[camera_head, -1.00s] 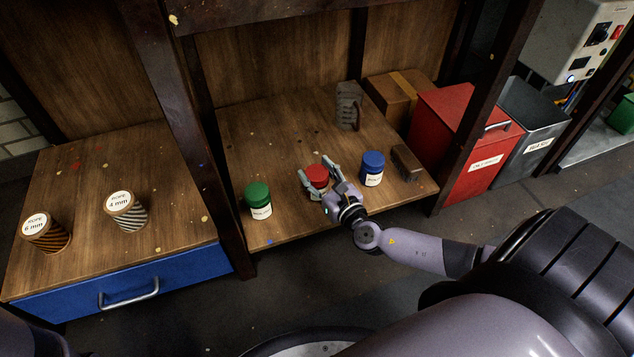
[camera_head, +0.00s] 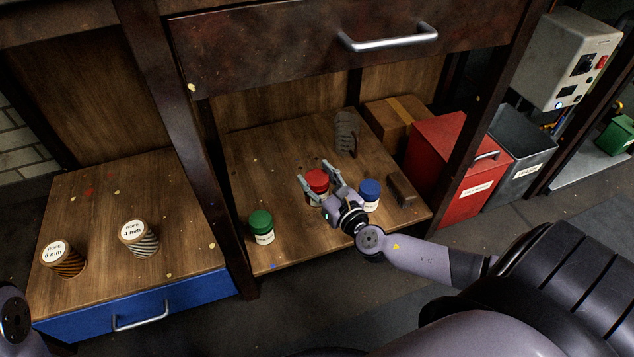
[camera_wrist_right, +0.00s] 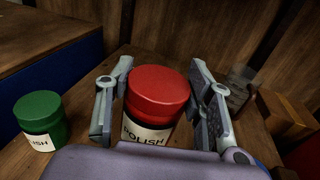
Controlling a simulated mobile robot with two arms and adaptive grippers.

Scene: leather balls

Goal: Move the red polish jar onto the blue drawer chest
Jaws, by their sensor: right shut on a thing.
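The red polish jar (camera_head: 317,180) is between the fingers of my right gripper (camera_head: 322,178), over the wooden shelf. In the right wrist view the jar (camera_wrist_right: 156,100) stands upright between both fingers of the gripper (camera_wrist_right: 160,95), its label reading POLISH. The gripper is shut on it; I cannot tell for sure whether its base touches the shelf. The blue drawer chest (camera_head: 185,295), with a wooden top and a silver handle, is at the lower left. My left gripper is not in view; only a dark part of my left arm shows at the left edge.
Rope spools (camera_head: 139,238) and (camera_head: 63,259) stand on the chest top; its right part is clear. A green jar (camera_head: 261,226) and a blue jar (camera_head: 370,193) flank the red one. A dark post (camera_head: 185,150) rises between shelf and chest. A drawer (camera_head: 330,45) overhangs the shelf.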

